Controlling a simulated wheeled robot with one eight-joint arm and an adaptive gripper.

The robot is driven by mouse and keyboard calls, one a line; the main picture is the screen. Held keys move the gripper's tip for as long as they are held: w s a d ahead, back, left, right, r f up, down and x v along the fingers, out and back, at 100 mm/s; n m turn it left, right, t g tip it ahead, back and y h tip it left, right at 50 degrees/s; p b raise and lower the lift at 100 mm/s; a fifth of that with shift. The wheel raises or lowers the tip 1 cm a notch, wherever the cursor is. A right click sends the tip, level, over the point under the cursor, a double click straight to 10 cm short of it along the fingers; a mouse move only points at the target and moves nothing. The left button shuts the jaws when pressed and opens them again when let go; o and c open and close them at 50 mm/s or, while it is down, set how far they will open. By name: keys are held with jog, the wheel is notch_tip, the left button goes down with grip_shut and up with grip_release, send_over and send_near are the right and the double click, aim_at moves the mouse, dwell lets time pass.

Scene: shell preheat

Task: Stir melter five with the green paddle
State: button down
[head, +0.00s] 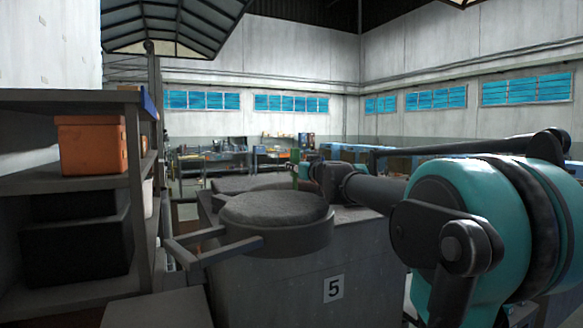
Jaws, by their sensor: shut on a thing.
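Melter five is a grey box (305,280) with a "5" label on its front, standing at the centre. A round, dark grey lid-like part (275,208) with a thick rim and a bar handle at its left sits at its near top edge. My arm reaches in from the right, above the melter. My gripper (304,170) is small and far off, beyond the round part, and is shut. A small green piece shows at it, which looks like part of the green paddle (295,172). The paddle's lower end and the melter's opening are hidden.
A shelf (70,97) at the left holds an orange bin (92,145) and black bins (75,235). Another grey top (245,183) lies behind the round part. Workbenches (215,160) stand at the back. My arm fills the right side.

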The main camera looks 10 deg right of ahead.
jog(key=d, duration=0.2)
jog(key=w+d, duration=0.1)
jog(key=d, duration=0.1)
jog(key=shift+w, duration=0.15)
dwell(0.4)
jog(key=shift+w, duration=0.15)
jog(key=w, duration=0.3)
jog(key=shift+w, duration=0.4)
jog(key=shift+a, duration=0.1)
